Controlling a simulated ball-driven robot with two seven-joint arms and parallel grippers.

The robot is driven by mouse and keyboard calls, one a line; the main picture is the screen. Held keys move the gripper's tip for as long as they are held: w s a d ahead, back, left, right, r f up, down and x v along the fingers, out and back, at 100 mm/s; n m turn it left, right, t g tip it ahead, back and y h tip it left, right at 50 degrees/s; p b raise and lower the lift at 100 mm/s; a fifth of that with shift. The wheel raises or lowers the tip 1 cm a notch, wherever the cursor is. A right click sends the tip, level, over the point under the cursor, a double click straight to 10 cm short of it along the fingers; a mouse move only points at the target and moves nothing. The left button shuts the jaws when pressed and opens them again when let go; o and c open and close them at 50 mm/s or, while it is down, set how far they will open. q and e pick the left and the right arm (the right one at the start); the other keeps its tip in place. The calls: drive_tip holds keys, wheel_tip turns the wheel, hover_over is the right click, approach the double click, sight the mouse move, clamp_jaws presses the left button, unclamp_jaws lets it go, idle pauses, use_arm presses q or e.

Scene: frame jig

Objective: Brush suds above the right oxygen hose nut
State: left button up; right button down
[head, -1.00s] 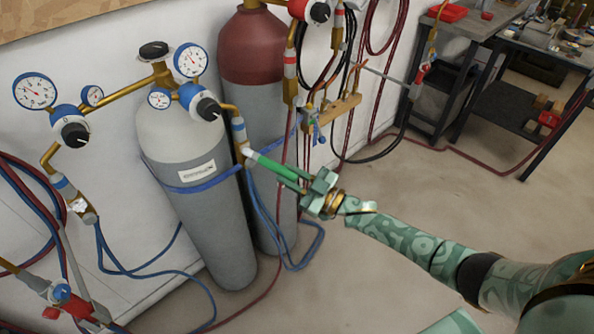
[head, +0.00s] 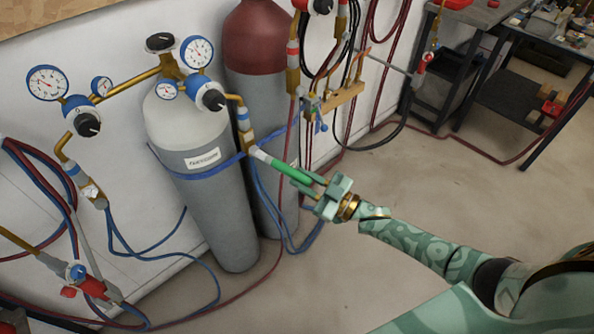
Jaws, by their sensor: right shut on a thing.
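My right gripper (head: 317,191) is shut on a green-handled brush (head: 288,171) in the middle of the head view. The brush's pale tip (head: 260,155) points up and left, at or very near the lower part of the right oxygen hose fitting (head: 247,138). I cannot tell if it touches. The brass and blue fitting hangs from the right regulator (head: 211,95) of the grey oxygen cylinder (head: 190,135). No suds can be made out on the fitting at this size. My left gripper is not in view.
A maroon-topped cylinder (head: 255,45) stands behind, to the right. The left regulator (head: 82,115) and its hose fitting (head: 90,188) hang at left.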

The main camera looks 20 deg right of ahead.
sight(293, 171)
drive_tip(key=shift+s+d, duration=0.1)
drive_tip(key=shift+s, duration=0.15)
drive_tip(key=s, duration=0.1)
drive_tip(key=s+d+p, duration=0.1)
drive_tip(key=shift+s, duration=0.35)
drive_tip(key=shift+w, duration=0.1)
idle(1.0)
drive_tip(key=shift+w+a+f, duration=0.1)
drive_tip(key=shift+w+a, duration=0.15)
drive_tip(key=shift+w, duration=0.3)
drive_tip(key=shift+w+a+b, duration=0.35)
drive_tip(key=shift+w+b, duration=0.1)
drive_tip(key=shift+w, duration=0.5)
drive_tip(key=shift+w+a+b, duration=0.3)
drive_tip(key=shift+w+b, duration=0.15)
drive_tip(key=shift+w, duration=0.5)
drive_tip(key=shift+w+a+b, duration=0.35)
drive_tip(key=shift+w+b, duration=0.1)
drive_tip(key=shift+w, duration=0.5)
drive_tip(key=shift+w+a+b, duration=0.35)
drive_tip(key=shift+w+b, duration=0.05)
drive_tip(key=shift+w, duration=0.35)
drive_tip(key=shift+d, duration=0.2)
